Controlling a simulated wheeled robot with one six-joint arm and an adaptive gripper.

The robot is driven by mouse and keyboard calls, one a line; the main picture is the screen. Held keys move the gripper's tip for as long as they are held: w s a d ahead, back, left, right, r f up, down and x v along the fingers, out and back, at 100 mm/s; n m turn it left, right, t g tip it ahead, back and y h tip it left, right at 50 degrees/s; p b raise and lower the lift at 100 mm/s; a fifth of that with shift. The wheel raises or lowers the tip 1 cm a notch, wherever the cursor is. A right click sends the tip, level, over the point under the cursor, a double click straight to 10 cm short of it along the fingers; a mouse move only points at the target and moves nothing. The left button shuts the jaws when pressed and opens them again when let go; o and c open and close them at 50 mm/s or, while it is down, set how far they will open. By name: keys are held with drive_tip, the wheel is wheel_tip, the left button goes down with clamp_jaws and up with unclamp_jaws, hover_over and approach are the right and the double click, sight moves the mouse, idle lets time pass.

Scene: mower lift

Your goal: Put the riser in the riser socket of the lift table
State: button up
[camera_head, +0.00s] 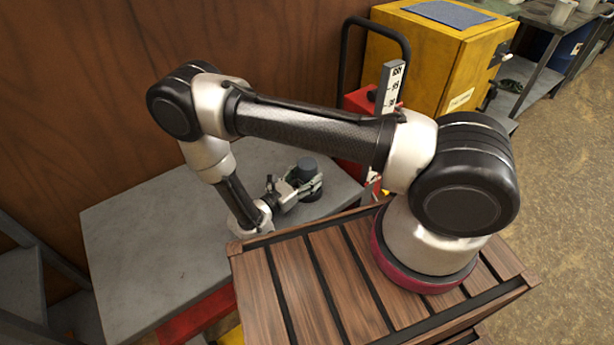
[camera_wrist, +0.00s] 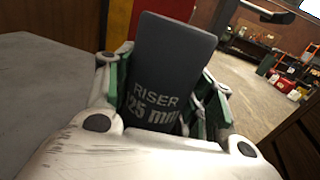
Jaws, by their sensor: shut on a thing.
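The riser (camera_head: 307,166) is a dark grey block over the right part of the grey lift table top (camera_head: 150,240). It looks upright in the head view. In the wrist view the riser (camera_wrist: 160,75) fills the middle and reads "RISER 125 mm". My gripper (camera_head: 303,186) is shut on the riser, with green-padded fingers on both sides of it; the gripper (camera_wrist: 166,90) also shows in the wrist view. A dark round shape (camera_head: 313,194) shows just below the fingers. I cannot tell whether it is the riser socket or the riser's lower end, nor whether the riser touches the table.
A wooden slatted deck (camera_head: 290,275) lies in front, under my arm's base. A yellow cabinet (camera_head: 430,55) and a red unit with an upright scale (camera_head: 390,90) stand behind on the right. A wooden wall (camera_head: 120,100) runs behind the table. The table's left part is clear.

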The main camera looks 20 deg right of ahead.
drive_tip(key=o, duration=1.3)
